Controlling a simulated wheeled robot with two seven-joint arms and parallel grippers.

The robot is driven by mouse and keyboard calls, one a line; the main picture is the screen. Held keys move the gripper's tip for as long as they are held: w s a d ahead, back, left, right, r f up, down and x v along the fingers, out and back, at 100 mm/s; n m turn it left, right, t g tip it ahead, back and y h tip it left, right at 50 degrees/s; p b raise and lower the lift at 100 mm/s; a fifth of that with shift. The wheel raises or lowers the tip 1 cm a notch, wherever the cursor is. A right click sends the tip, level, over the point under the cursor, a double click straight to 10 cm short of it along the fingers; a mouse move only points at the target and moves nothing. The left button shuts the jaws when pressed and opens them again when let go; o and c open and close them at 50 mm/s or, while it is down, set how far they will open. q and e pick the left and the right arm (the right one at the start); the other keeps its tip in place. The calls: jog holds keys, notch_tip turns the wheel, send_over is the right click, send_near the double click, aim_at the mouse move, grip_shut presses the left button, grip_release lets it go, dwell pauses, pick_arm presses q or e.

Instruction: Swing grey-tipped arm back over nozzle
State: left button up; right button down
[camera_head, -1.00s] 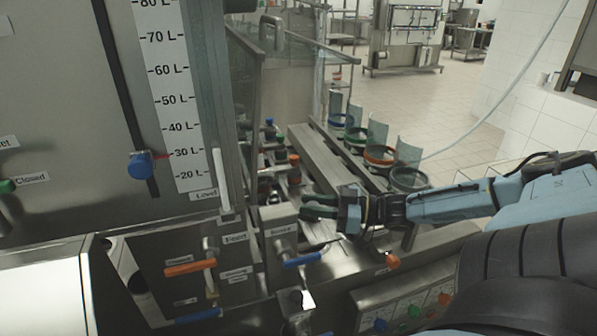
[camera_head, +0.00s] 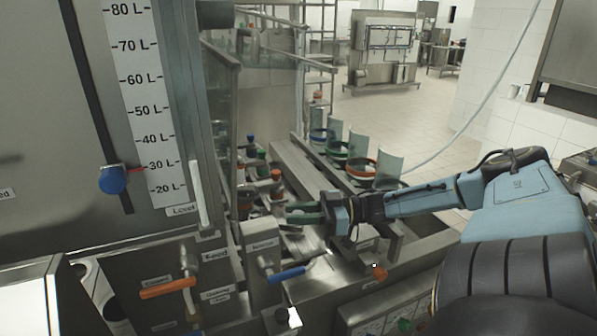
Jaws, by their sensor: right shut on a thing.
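My right gripper (camera_head: 298,213) comes in from the right. Its dark green fingers are shut at the near end of the row of swing arms on the filler. The thing between them is mostly hidden by the fingers; I take it to be the grey-tipped arm, but its tip does not show clearly. An orange-tipped arm (camera_head: 277,175) stands just behind the gripper, with a blue-tipped one (camera_head: 250,138) farther back. The nozzle under the gripper cannot be made out. My left gripper is not in view.
Cup holders with clear shields and coloured rings, one orange (camera_head: 362,167), line the conveyor behind my right arm. A blue-handled valve (camera_head: 287,273) and an orange-handled valve (camera_head: 167,288) sit in front. The tank with a level scale (camera_head: 140,100) stands at the left.

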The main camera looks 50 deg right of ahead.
jog(key=c, duration=1.5)
grip_release()
jog(key=shift+o, duration=0.2)
jog(key=p+v, duration=0.3)
jog(key=v, duration=0.4)
jog(key=shift+d, duration=0.2)
jog(key=shift+s, duration=0.15)
jog(key=shift+c, duration=0.2)
